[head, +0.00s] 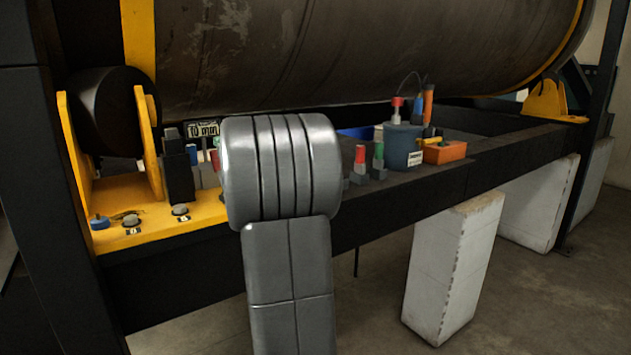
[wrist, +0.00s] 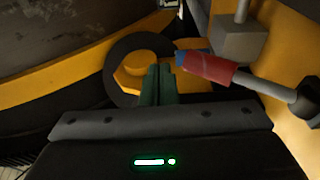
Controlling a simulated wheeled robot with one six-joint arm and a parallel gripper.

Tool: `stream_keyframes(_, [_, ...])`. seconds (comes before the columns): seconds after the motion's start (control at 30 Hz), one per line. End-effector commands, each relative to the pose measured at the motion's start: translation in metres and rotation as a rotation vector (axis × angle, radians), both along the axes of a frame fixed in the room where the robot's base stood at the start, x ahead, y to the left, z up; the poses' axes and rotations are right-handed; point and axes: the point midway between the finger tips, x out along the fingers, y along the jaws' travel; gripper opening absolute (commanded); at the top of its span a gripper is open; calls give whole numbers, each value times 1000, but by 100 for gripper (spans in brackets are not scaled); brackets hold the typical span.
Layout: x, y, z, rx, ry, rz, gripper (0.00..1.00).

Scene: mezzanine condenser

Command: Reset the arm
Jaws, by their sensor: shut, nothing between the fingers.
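My gripper (wrist: 159,72) shows at the bottom middle of the wrist view. Its two dark green fingers are together with nothing between them. A dark ring (wrist: 118,62) around a yellow-orange piece is just beyond the fingertips. A red and blue cylinder (wrist: 208,69) lies across the picture right beside the fingertips; I cannot tell whether they touch. In the head view my grey arm (head: 280,170) stands in the middle, in front of the bench, and the gripper cannot be made out there.
A dark bench rail (head: 420,190) runs below a large rusty cylinder (head: 330,50). A yellow bracket plate (head: 160,220) with knobs is at left. A blue-grey tool cup (head: 402,147) and an orange box (head: 443,152) stand right of my arm. White blocks (head: 452,265) stand below.

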Motion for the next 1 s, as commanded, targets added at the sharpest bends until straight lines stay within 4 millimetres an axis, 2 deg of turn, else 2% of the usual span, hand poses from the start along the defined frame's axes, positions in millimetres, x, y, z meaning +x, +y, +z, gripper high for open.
stream_keyframes(0.03, [-9, -10, -3, 1, -2, -3, 0])
stream_keyframes(0.1, [-20, -16, 2, 1, -3, -2, 0])
stream_keyframes(0.23, [-40, -30, -2, 1, -1, -2, 0])
stream_keyframes(0.43, [-70, -50, -20, 1, -2, -2, 0])
stream_keyframes(1.0, [-98, -68, -45, 125, -184, 0, 0])
